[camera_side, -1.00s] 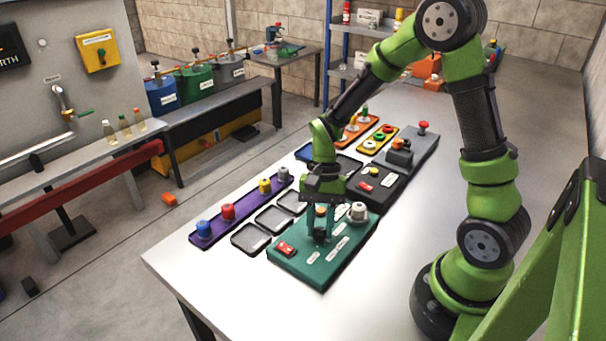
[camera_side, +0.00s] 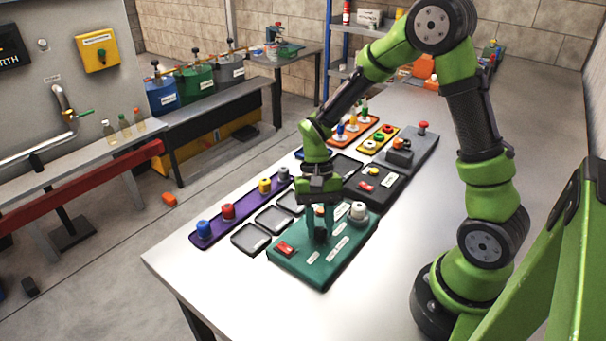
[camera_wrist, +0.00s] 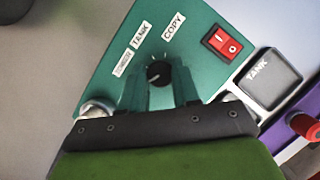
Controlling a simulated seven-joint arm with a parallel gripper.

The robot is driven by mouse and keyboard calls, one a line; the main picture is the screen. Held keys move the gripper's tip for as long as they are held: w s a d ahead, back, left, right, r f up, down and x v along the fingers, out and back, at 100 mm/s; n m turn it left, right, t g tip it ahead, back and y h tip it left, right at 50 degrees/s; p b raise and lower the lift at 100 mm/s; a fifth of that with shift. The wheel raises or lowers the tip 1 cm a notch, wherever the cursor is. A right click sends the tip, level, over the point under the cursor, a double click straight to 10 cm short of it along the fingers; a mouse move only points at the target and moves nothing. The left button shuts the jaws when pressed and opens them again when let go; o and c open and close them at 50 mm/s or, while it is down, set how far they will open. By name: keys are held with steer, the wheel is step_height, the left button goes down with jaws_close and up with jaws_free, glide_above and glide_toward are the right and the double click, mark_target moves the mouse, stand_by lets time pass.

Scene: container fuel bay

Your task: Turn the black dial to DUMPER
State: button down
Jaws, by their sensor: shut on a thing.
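The black dial (camera_wrist: 158,72) sits on a green panel (camera_side: 294,262) on the table. DUMPER is the leftmost label there. A small light mark shows on the dial; exactly where it points is hard to tell. My gripper (camera_side: 320,237) points down over the panel and is shut on the dial. The fingers hide part of the dial in the side view.
The panel also bears a red rocker switch (camera_wrist: 222,43) and a pale knob (camera_side: 358,211). A black box (camera_side: 378,182) stands behind. The table front is clear.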

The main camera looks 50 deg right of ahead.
steer(key=c, duration=0.8)
jaws_free()
steer(key=v, duration=1.7)
steer(key=shift+s, duration=0.1)
steer(key=s+a+r+n+t, duration=0.1)
steer(key=s+a+t, duration=0.1)
steer(key=s+t, duration=0.1)
steer(key=s+a+r+n+t, duration=0.2)
steer(key=s+t, duration=0.2)
steer(key=s+a+r+n+t+h, duration=0.1)
steer(key=s+r+t, duration=0.1)
steer(key=s+t, duration=0.1)
steer(key=shift+s+a+r+n+t, duration=0.15)
steer(key=shift+s+a+n+t, duration=0.2)
steer(key=shift+s, duration=0.4)
